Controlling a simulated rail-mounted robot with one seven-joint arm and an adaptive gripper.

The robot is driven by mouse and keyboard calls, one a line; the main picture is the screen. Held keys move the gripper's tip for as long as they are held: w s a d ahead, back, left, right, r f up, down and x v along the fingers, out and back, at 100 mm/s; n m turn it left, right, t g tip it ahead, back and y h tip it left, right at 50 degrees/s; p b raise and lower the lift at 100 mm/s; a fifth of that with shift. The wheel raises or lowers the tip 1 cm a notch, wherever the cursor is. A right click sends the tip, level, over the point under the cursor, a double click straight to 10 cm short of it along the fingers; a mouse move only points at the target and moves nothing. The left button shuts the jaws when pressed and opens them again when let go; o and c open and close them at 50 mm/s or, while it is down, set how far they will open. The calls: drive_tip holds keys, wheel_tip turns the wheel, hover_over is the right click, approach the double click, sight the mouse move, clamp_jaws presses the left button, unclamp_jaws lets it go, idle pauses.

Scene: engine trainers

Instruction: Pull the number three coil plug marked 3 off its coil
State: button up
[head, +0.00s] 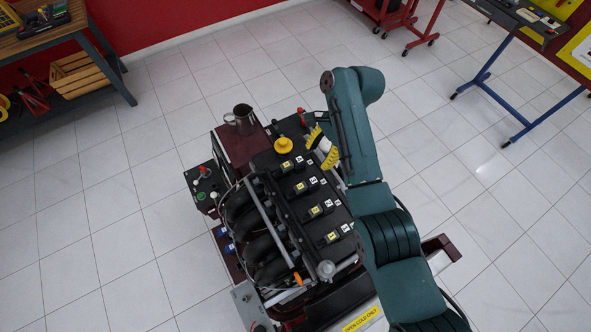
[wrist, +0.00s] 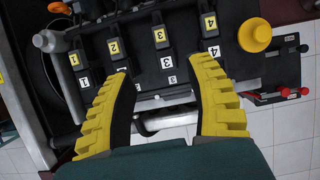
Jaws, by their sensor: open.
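The number three coil (head: 302,187) is one of several black coils in a row on the engine top, each with a yellow label. Its plug, marked with a white 3 (wrist: 167,62), sits at the coil's end in the wrist view, between and beyond my fingertips. A second small 3 label shows just below it. My gripper (wrist: 161,70) is open and empty, its yellow ribbed fingers apart on either side of the plug's line. In the head view my gripper (head: 322,147) is over the engine's right side. Contact with the plug cannot be told.
Coil plugs 2 (wrist: 121,70) and 4 (wrist: 213,50) flank the number three plug, close to my fingertips. A yellow cap (wrist: 255,35) rises beside coil 4. Tiled floor is clear around the trainer.

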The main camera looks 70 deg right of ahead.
sight(302, 186)
drive_tip(key=b+x, duration=0.3)
drive_tip(key=x, duration=0.5)
drive_tip(key=b+x, duration=0.4)
drive_tip(key=x, duration=0.4)
drive_tip(key=shift+s+d+f, duration=0.1)
drive_tip(key=shift+d+f, duration=0.1)
drive_tip(key=shift+f, duration=0.05)
clamp_jaws()
